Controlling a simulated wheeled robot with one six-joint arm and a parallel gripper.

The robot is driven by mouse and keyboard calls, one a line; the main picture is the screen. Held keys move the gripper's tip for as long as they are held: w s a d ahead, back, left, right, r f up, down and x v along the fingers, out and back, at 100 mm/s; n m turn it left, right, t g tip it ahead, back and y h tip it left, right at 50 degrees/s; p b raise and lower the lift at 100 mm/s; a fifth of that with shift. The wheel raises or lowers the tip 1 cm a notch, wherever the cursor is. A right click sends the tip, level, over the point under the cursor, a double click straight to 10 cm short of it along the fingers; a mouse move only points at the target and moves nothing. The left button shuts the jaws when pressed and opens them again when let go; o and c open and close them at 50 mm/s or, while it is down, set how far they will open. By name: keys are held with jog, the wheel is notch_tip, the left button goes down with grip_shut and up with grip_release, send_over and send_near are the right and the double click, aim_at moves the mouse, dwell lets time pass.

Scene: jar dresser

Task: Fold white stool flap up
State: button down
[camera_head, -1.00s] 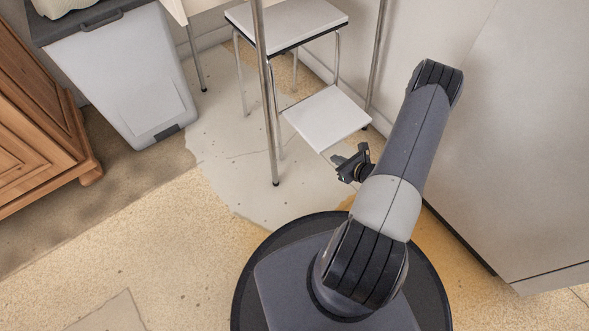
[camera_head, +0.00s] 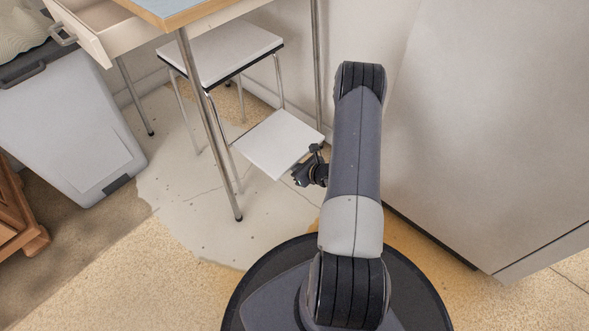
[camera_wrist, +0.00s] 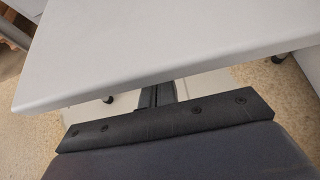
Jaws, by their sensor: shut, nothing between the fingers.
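The white stool (camera_head: 220,52) stands under the table, with a white seat, a dark edge and metal legs. Its white flap (camera_head: 278,142) sticks out low at the front and looks about level. My gripper (camera_head: 302,174) is at the flap's front right edge, shut and empty. In the wrist view the flap (camera_wrist: 160,45) fills the upper part, and the fingers (camera_wrist: 157,94) run in under its near edge, which hides their tips. I cannot tell whether they touch its underside.
The table (camera_head: 185,8) has a metal leg (camera_head: 208,130) left of the flap and an open drawer (camera_head: 95,30). A grey bin (camera_head: 80,135) stands at the left. A large pale cabinet (camera_head: 480,120) stands close on the right. The floor in front of the bin is clear.

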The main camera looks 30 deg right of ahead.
jog(key=shift+r, duration=0.1)
jog(key=shift+s+r+g+p, duration=0.1)
jog(key=shift+r+g+p, duration=0.45)
jog(key=shift+p, duration=0.2)
jog(key=shift+r+h, duration=0.1)
jog(key=shift+h, duration=0.2)
